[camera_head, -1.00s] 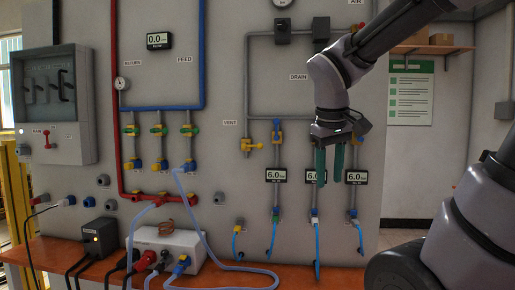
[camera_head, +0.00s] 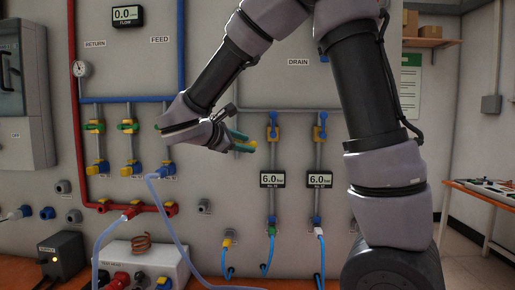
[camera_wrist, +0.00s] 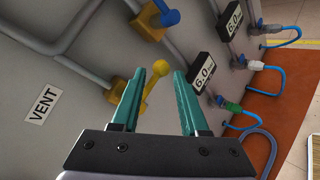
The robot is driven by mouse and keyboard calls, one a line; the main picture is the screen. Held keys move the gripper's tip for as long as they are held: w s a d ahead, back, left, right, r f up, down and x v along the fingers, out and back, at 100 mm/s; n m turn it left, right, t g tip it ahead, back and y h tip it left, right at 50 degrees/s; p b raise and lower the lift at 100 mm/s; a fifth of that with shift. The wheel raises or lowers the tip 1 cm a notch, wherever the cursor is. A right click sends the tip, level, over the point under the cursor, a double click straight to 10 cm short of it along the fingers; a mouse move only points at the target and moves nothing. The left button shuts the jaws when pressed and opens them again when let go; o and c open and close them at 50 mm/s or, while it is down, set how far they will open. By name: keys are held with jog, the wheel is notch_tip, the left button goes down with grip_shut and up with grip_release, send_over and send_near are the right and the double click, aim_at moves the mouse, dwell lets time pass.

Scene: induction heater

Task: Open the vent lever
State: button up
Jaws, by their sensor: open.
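The vent lever is a yellow handle with a round knob (camera_wrist: 160,68) on a brass-yellow valve body (camera_wrist: 122,92) in the wrist view. The VENT label (camera_wrist: 42,105) is left of it. My gripper (camera_wrist: 159,74) is open, and the lever shows between its two teal fingers; I cannot tell whether either finger touches it. In the head view the lever (camera_head: 251,146) shows as a yellow bit at the tips of my gripper (camera_head: 239,141). My wrist hides the rest of the valve and its label there.
A blue-handled valve (camera_wrist: 168,17) sits close by on the piping. Black 6.0 displays (camera_head: 272,180) stand out on the drain pipes to the right. Blue hoses (camera_head: 270,252) hang below. A white box (camera_head: 144,262) sits on the orange bench at lower left.

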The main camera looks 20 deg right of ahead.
jog(key=x, duration=0.7)
jog(key=shift+d, duration=0.15)
grip_shut()
dwell(1.2)
